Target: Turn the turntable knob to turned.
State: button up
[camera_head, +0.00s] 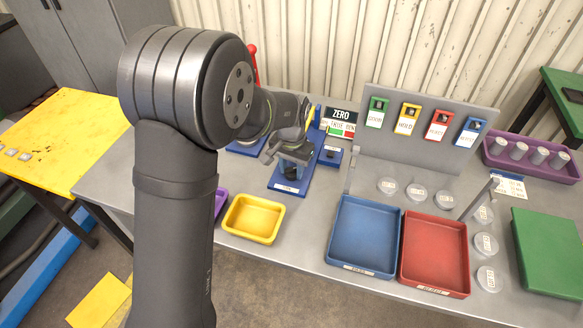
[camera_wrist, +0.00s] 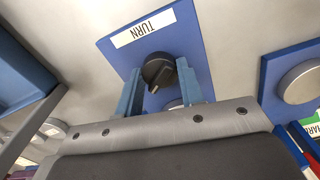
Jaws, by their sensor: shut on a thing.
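The turntable knob (camera_wrist: 158,68) is dark and round with a raised pointer bar, on a blue base plate (camera_wrist: 200,42) labelled TURN. In the wrist view the knob sits between the two blue-grey fingers of my gripper (camera_wrist: 160,92), which is shut on it. The pointer bar slants toward the lower left there. In the head view my gripper (camera_head: 297,155) reaches down over the same blue base plate (camera_head: 279,184), and its fingers mostly hide the knob.
Another blue plate with a grey disc (camera_wrist: 303,82) lies close to the right in the wrist view. In the head view a yellow tray (camera_head: 233,235), blue tray (camera_head: 343,262) and red tray (camera_head: 432,285) stand in front. A tagged upright board (camera_head: 440,155) stands behind right.

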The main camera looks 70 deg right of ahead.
aim_at(291, 169)
jog(key=shift+m, duration=1.2)
jog(key=o, duration=1)
jog(key=shift+r, duration=0.1)
notch_tip(291, 169, up, 17)
jog(key=shift+r, duration=0.15)
